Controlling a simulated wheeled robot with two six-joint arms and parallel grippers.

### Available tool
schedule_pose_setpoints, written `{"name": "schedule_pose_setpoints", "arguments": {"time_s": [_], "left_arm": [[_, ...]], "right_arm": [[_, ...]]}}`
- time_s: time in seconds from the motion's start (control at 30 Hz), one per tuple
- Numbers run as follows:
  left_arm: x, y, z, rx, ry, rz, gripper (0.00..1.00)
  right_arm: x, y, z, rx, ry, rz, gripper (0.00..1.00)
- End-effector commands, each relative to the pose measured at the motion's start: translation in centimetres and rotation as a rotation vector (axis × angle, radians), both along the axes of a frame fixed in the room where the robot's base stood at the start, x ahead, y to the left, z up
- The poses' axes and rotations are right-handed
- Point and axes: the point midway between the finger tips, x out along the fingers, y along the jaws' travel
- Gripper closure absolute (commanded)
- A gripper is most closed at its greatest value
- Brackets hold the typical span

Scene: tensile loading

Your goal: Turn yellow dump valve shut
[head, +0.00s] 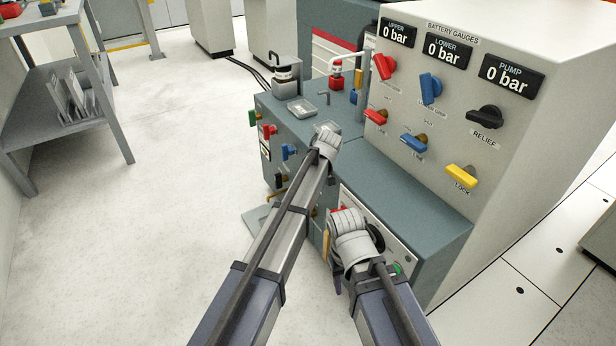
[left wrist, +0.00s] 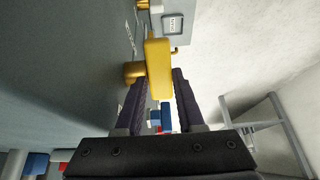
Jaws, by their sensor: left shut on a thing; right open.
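The yellow valve handle (left wrist: 158,70) shows in the left wrist view, on a brass stem (left wrist: 134,72) that comes out of the grey panel. My left gripper (left wrist: 160,90) has its dark fingers on either side of the handle and is shut on it. In the head view my left arm reaches to the front of the green-grey cabinet, and its gripper is hidden behind the arm. My right gripper (head: 337,283) is mostly hidden below its wrist, near the cabinet front, and appears empty. A narrow orange-yellow piece (head: 326,245) shows beside it; I cannot tell what it is.
The cabinet front also bears red (head: 268,131) and blue (head: 289,152) handles. A white gauge console (head: 455,125) stands on the right, with a yellow LOCK handle (head: 461,177) and several others. A grey shelf (head: 65,110) stands at left. The floor (head: 165,190) between is clear.

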Motion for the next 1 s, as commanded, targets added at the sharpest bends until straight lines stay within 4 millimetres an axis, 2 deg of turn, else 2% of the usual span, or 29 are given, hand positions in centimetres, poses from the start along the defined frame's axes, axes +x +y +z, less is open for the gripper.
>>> {"name": "schedule_pose_setpoints", "arguments": {"time_s": [0.1,0.13,0.2,0.63,0.77,1.0], "left_arm": [[0.0,0.0,0.0,-0.001,0.002,0.001,1.0],[0.0,0.0,0.0,-0.001,0.002,0.001,0.59],[0.0,0.0,0.0,-0.001,0.002,0.001,0.51],[-0.2,-0.1,0.6,0.0,0.002,0.0,0.5],[-0.6,-0.4,1.7,-0.001,0.002,-0.001,0.5],[-1.9,-1.3,4.7,-0.001,0.002,-0.001,0.5]], "right_arm": [[0.0,0.0,0.0,0.0,0.0,0.0,0.5],[0.0,0.0,0.0,0.0,0.0,0.0,0.5],[0.0,0.0,0.0,0.0,0.0,0.0,0.5],[0.0,0.0,0.6,0.0,0.0,-0.001,0.5],[0.0,0.0,1.7,-0.001,0.0,-0.002,0.5],[0.0,-0.1,4.7,-0.005,0.001,-0.007,0.5]]}}
